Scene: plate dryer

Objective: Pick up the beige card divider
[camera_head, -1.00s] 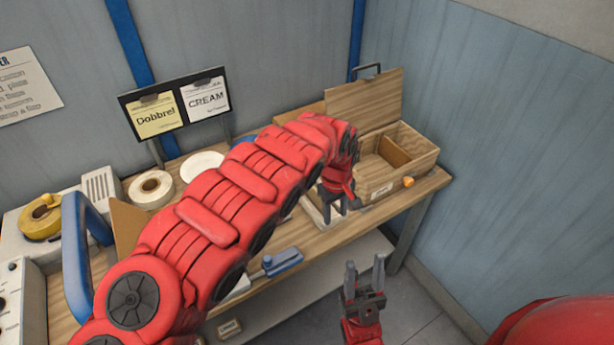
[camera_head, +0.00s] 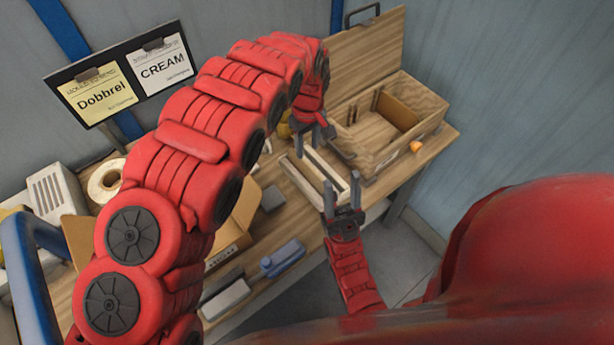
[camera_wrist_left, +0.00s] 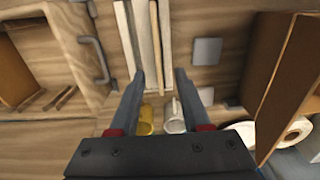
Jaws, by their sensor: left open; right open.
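A tan-brown card panel (camera_head: 397,112) stands inside the open wooden box (camera_head: 425,135) at the back right; it also shows at the left edge of the left wrist view (camera_wrist_left: 14,75). Pale, narrow strips (camera_wrist_left: 145,35) lie side by side on the table, left of a grey square. I cannot tell for sure which piece is the beige card divider. My left gripper (camera_head: 315,142) is open and empty, pointing down between the strips and the wooden box; its fingers (camera_wrist_left: 157,90) frame the strip ends.
A brown-walled open box (camera_head: 240,215) stands left of the strips, with the grey square (camera_head: 272,198) between. A blue-handled tool (camera_head: 282,258) lies at the front edge. In the left wrist view, a yellow mug (camera_wrist_left: 146,118) and white mug (camera_wrist_left: 176,118) stand close together.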

